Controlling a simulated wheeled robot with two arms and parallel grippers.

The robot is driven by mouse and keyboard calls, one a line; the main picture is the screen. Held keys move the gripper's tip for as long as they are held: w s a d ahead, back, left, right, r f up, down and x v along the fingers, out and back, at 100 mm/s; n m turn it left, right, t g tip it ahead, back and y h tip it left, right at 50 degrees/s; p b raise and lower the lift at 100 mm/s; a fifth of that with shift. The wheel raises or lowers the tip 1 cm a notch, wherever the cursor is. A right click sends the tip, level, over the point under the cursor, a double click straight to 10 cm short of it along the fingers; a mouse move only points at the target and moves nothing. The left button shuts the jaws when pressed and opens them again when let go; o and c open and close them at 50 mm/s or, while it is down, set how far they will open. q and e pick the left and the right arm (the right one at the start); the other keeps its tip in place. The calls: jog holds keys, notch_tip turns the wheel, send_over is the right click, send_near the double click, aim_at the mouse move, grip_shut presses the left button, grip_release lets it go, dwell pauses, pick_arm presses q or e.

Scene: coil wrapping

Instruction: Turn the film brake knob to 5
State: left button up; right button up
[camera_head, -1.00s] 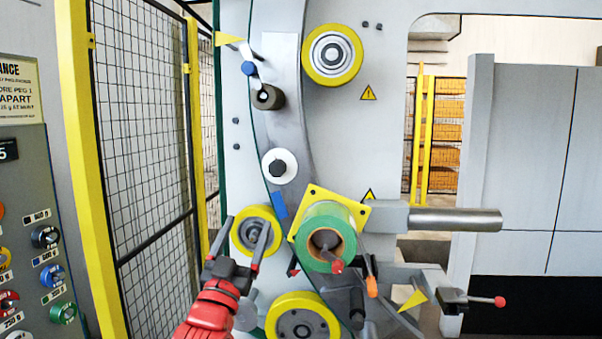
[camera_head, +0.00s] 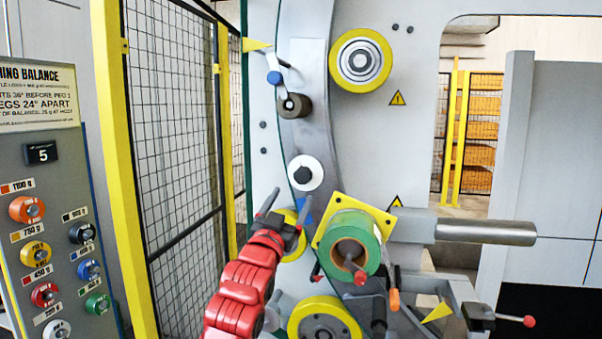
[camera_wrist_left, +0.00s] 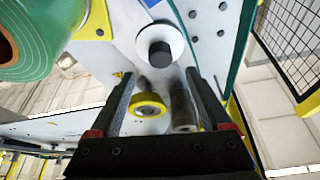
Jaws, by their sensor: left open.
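A black knob (camera_head: 303,175) on a round white disc sits on the grey machine face, and I take it for the film brake knob. In the left wrist view the knob (camera_wrist_left: 160,52) is ahead of the fingers, above the middle; no number on its disc is readable. My left gripper (camera_head: 285,206) is open just below the knob in the head view, apart from it. In the left wrist view its two dark fingers (camera_wrist_left: 162,82) are spread with nothing between them held. My right gripper is not in view.
A green film roll (camera_head: 368,235) on a yellow square plate (camera_head: 328,232) stands close right of my left gripper. Yellow-rimmed rollers sit above (camera_head: 361,62) and below (camera_head: 350,318). A mesh fence (camera_head: 175,130) and a panel with coloured knobs and a "5" display (camera_head: 41,153) are left.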

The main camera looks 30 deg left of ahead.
aim_at(301, 178)
pick_arm(q)
jog(key=p+x, duration=0.2)
jog(key=x, duration=0.6)
jog(key=shift+r+p, duration=0.1)
jog(key=shift+p, duration=0.3)
jog(key=shift+c, duration=0.3)
